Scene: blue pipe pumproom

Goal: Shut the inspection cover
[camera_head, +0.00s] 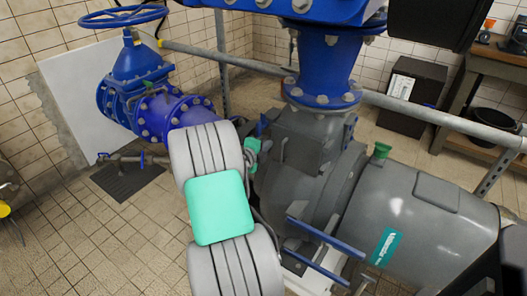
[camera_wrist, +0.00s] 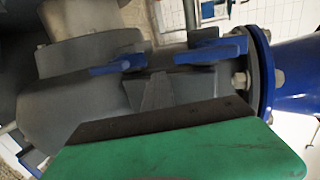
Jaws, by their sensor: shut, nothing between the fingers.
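A grey boxy housing (camera_head: 303,135) sits on the pump under the blue flange and has a small handle-like bar on its near face. It may bear the inspection cover, but I cannot tell a lid or its angle clearly. My gripper (camera_head: 251,154) is shut and empty, just left of this housing and partly hidden behind my arm. I cannot tell whether it touches the housing. In the wrist view, a green panel with a dark edge fills the bottom and looks like part of my gripper. Beyond it lies grey pump casing (camera_wrist: 60,105) with blue bars (camera_wrist: 210,52).
A blue vertical pipe (camera_head: 322,65) rises above the housing. A blue valve with a handwheel (camera_head: 123,16) stands at the left. A grey rail (camera_head: 400,103) runs behind the pump. The grey motor (camera_head: 425,215) fills the right.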

